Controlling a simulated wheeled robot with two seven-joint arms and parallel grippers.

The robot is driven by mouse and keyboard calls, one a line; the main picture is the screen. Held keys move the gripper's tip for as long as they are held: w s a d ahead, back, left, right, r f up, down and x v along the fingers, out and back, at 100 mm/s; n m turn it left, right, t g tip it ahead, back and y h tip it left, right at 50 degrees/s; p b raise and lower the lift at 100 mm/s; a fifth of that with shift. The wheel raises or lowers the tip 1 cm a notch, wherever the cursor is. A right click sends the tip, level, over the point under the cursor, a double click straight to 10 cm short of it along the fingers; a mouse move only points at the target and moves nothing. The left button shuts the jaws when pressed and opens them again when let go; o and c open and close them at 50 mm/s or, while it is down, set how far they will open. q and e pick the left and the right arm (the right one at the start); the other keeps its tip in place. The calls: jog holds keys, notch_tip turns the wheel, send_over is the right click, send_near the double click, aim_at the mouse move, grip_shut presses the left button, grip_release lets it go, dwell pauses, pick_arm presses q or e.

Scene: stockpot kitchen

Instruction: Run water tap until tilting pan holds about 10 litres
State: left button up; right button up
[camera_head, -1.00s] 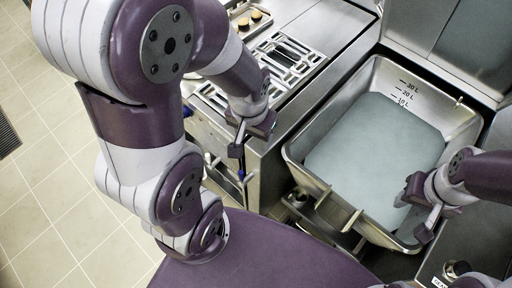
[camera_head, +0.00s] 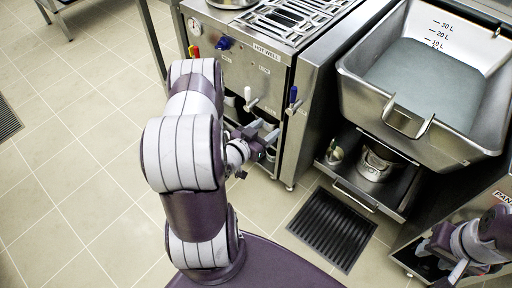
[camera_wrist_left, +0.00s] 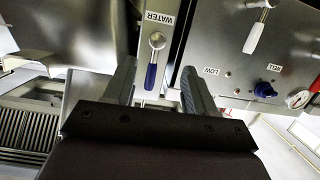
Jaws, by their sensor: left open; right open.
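The tilting pan (camera_head: 372,92) stands at the right in the head view, upright. A flat grey area (camera_head: 425,80) fills its bottom, its far edge just below the 10 L mark; I cannot tell whether it is water or bare floor. The water tap's blue lever (camera_head: 293,96) is on the front of the unit left of the pan. In the left wrist view the blue lever (camera_wrist_left: 151,75) hangs under the WATER label, between my open left fingers (camera_wrist_left: 158,85), touching neither. My left gripper (camera_head: 258,138) is open. My right gripper (camera_head: 452,262) is open, low at the right.
A white lever (camera_head: 250,101) sits left of the blue one, also seen in the left wrist view (camera_wrist_left: 256,32). Below the pan is a shelf with a metal pot (camera_head: 378,162). A dark floor grate (camera_head: 333,228) lies in front.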

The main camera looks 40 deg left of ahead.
aim_at(292, 97)
pick_arm(q)
jog(key=w+r+t+b, duration=0.1)
jog(key=w, duration=0.3)
jog(key=w+r, duration=0.2)
jog(key=w, duration=0.1)
jog(key=w+d+r+t+b, duration=0.1)
jog(key=w, duration=0.3)
jog(key=shift+w+r+m+t+h+b, duration=0.3)
jog(key=shift+w+h+b, duration=0.05)
jog(key=shift+h, duration=0.05)
grip_shut()
dwell(1.3)
